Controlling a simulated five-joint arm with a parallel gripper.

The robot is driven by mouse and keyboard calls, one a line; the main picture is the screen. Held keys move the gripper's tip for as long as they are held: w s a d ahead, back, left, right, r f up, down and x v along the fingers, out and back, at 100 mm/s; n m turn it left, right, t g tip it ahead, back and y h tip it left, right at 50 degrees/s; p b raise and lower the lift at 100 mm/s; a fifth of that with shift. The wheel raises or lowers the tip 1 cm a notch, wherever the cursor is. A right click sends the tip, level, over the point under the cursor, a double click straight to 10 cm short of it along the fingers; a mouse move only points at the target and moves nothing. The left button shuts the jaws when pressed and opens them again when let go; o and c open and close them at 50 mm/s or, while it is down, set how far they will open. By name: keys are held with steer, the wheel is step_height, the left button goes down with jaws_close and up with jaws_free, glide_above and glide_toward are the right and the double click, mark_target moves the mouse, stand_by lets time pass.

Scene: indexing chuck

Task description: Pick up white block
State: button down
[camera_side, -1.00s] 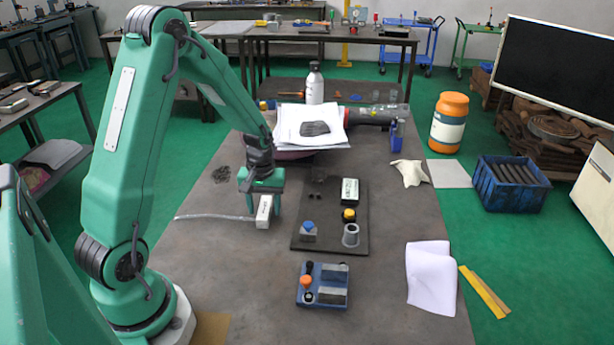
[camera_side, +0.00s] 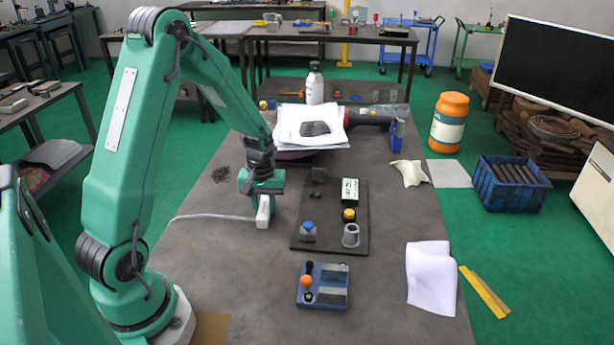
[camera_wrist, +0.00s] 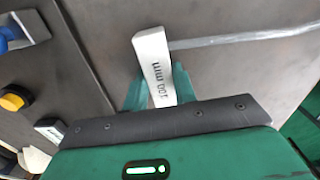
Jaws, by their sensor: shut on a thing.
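The white block (camera_side: 264,213) stands under my gripper, left of the dark plate, in the side view. In the wrist view the white block (camera_wrist: 155,68) shows dark lettering on its face. My gripper (camera_wrist: 160,90) has its green fingers on both sides of the block, shut on it. In the side view my gripper (camera_side: 262,192) points down over the block, whose upper part is hidden by the fingers. I cannot tell if its base touches the table.
A grey cable (camera_side: 215,217) runs left from beside the block. The dark plate (camera_side: 330,243) to the right carries a black and white block (camera_side: 350,191), a yellow-topped knob (camera_side: 349,215) and a grey cup (camera_side: 351,235). A blue fixture (camera_side: 322,286) lies nearer. Papers (camera_side: 310,125) lie behind.

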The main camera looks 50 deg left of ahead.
mark_target(265, 207)
steer(key=shift+r, duration=0.15)
steer(key=shift+r, duration=0.8)
step_height(265, 207, up, 2)
steer(key=shift+r, duration=0.1)
steer(key=s+d+r, duration=0.1)
steer(key=d+r, duration=0.6)
steer(key=d, duration=0.4)
steer(key=shift+s+d, duration=0.3)
